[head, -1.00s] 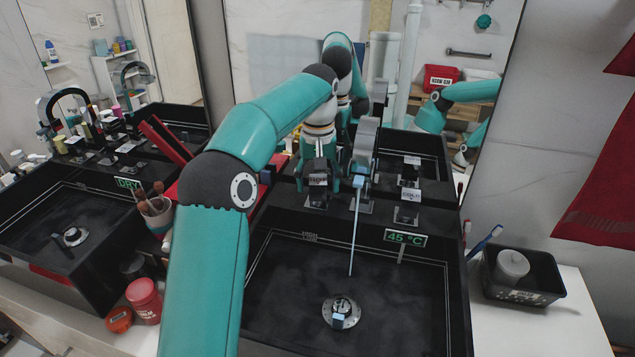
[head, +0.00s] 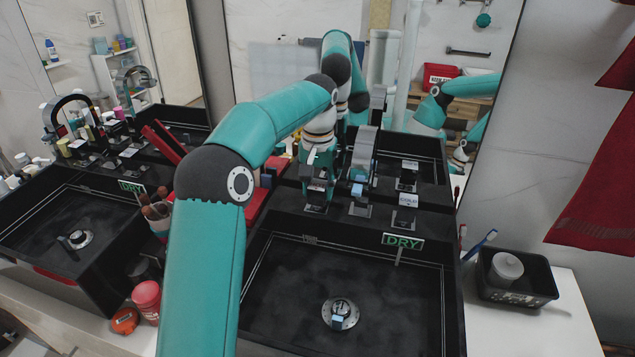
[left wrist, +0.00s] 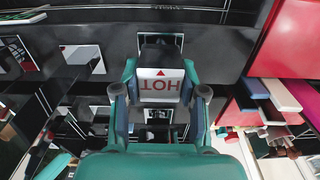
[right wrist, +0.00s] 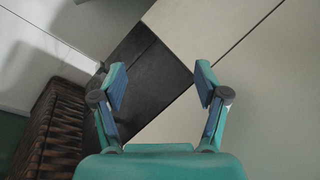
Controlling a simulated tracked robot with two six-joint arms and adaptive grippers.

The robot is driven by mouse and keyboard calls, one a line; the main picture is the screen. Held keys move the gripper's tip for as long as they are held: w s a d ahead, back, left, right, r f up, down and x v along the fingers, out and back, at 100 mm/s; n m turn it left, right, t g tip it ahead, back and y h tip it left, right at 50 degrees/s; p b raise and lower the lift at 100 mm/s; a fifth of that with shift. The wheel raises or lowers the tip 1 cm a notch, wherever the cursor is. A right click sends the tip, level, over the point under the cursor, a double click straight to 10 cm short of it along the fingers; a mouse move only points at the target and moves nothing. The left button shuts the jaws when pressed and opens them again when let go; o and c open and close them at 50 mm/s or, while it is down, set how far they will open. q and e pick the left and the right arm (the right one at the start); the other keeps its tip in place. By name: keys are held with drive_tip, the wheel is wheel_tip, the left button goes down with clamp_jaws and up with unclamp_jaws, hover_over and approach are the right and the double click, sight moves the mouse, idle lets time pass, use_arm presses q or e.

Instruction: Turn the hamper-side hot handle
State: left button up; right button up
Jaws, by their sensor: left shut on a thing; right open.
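The near right sink (head: 275,305) has a tall grey faucet (head: 362,150) behind it and a green DRY display (head: 403,241) on its rim. My left gripper (head: 318,178) is at the handle left of this faucet. In the left wrist view, the fingers of my left gripper (left wrist: 159,100) are shut on both sides of the hot handle (left wrist: 160,86), whose white HOT label shows upside down. The handle is largely hidden in the head view. The cold handle (head: 407,201) stands free, right of the faucet. My right gripper (right wrist: 162,80) is open and empty.
The left sink (head: 45,225) also reads DRY. Brushes in a cup (head: 157,215) and red jars (head: 146,297) stand between the sinks. A black bin (head: 515,278) is at the right. A brown woven basket (right wrist: 50,130) shows in the right wrist view.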

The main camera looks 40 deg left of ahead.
use_arm(q)
drive_tip(key=o, duration=1.1)
drive_tip(key=shift+o, duration=0.2)
drive_tip(key=shift+r, duration=0.1)
drive_tip(key=shift+r, duration=3.6)
